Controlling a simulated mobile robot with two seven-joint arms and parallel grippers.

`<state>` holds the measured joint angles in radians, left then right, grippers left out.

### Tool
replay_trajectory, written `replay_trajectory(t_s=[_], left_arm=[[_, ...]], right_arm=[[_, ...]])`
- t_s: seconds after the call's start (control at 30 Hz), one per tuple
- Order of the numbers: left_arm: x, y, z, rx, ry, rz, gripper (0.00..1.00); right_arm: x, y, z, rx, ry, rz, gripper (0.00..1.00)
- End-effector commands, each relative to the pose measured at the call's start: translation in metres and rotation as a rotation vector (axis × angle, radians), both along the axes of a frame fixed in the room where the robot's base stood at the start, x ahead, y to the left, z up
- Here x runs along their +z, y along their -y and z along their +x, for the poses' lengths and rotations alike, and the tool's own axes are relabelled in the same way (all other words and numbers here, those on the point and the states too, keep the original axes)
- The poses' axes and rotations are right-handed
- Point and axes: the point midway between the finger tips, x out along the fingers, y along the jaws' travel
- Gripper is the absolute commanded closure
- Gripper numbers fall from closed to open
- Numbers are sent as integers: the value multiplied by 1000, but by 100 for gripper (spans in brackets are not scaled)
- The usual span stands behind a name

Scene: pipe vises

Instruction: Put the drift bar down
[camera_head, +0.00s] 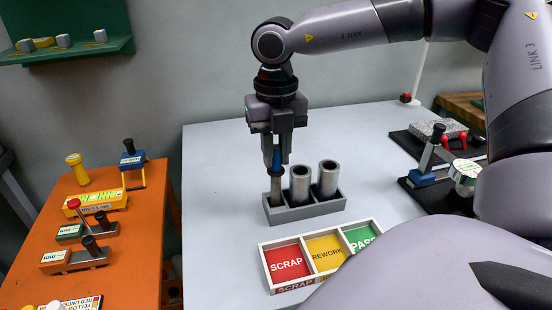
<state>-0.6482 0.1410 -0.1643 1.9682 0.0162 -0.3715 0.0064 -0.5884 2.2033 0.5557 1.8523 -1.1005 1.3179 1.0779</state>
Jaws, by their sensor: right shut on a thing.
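My right gripper (277,155) points down and is shut on the drift bar. The drift bar (264,190) shows a blue upper part between the fingers and a slim metal shaft below. It stands nearly upright, slightly tilted, with its lower end at the left slot of a grey rack (310,210). The rack's front wall hides that end, so I cannot tell whether it touches the bottom. Two metal pipes (300,183) stand in the rack's middle and right slots. My left gripper is not in view.
A sorting tray (268,246) with SCRAP, REWORK and PASS compartments lies in front of the rack. Vises and tools (428,175) stand on the right. An orange bench (130,262) with gauges is at left. The white table (215,200) is clear left of the rack.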

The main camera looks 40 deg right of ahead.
Motion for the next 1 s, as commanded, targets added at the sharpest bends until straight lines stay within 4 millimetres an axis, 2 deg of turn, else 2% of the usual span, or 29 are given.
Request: replay_trajectory(t_s=[0.03, 0.13, 0.5, 0.53, 0.6, 1.0], left_arm=[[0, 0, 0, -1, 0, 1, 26], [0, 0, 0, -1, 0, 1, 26], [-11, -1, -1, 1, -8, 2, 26], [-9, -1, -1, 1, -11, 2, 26], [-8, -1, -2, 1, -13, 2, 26], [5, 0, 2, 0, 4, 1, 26]], right_arm=[[-9, 0, 0, 1, -3, 1, 100], [-18, 0, 0, 1, 0, 2, 100], [-24, 0, 0, 1, 3, -1, 100], [-22, 0, 0, 1, 1, 0, 69], [-22, 0, 0, 1, 1, 0, 53], [-17, 0, 0, 0, 0, 1, 53]])
